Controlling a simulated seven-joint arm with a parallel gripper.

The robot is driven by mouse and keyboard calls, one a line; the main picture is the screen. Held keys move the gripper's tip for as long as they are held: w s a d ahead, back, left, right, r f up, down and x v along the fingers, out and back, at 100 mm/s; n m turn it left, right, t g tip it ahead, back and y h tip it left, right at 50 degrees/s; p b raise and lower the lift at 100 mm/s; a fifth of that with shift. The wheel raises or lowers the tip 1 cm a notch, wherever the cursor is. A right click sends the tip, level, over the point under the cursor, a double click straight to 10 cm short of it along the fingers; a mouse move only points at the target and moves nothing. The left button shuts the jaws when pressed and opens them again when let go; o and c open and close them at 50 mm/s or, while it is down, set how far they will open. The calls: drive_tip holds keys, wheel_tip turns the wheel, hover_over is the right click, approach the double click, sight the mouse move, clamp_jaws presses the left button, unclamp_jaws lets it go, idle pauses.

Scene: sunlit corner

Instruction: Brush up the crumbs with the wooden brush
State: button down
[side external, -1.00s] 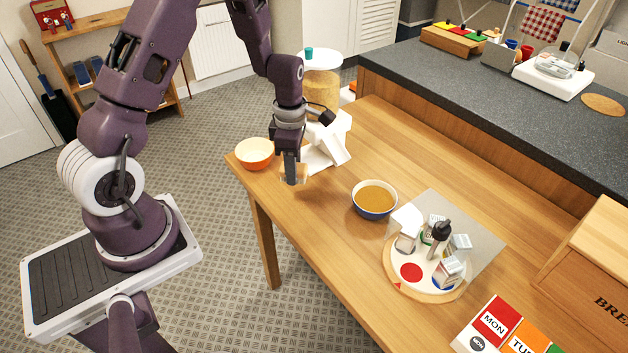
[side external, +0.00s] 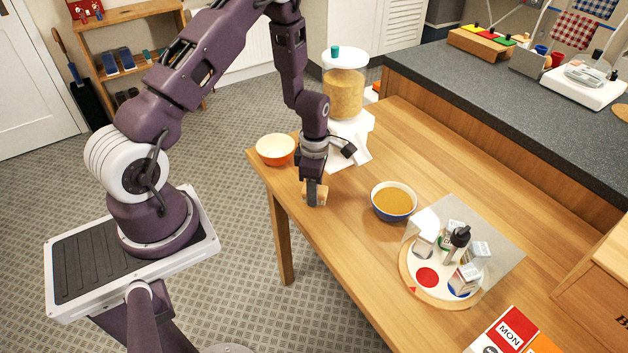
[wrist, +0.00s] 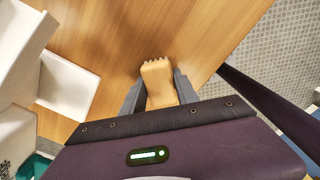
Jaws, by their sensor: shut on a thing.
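The wooden brush (wrist: 158,85) is a pale, light-brown block with a notched far end in the wrist view. My gripper (wrist: 157,92) is shut on it, one grey finger on each side. In the side view the brush (side external: 322,192) shows around the fingertips of my gripper (side external: 314,198), low over the near left part of the wooden table (side external: 350,240). I cannot tell whether it touches the tabletop. I can make out no crumbs in either view.
An orange bowl (side external: 276,150) stands at the table's left corner. A white stand with a food-filled clear container (side external: 344,92) is behind my gripper. The table's front edge is close.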

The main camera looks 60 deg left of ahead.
sight(325, 196)
drive_tip(key=shift+d+f, duration=0.1)
drive_tip(key=shift+d, duration=1.75)
drive_tip(key=shift+a, duration=2)
drive_tip(key=shift+w, duration=0.35)
drive_tip(key=shift+d, duration=1.9)
drive_tip(key=shift+a, duration=2)
drive_tip(key=shift+d+r, duration=0.1)
drive_tip(key=shift+r, duration=4.05)
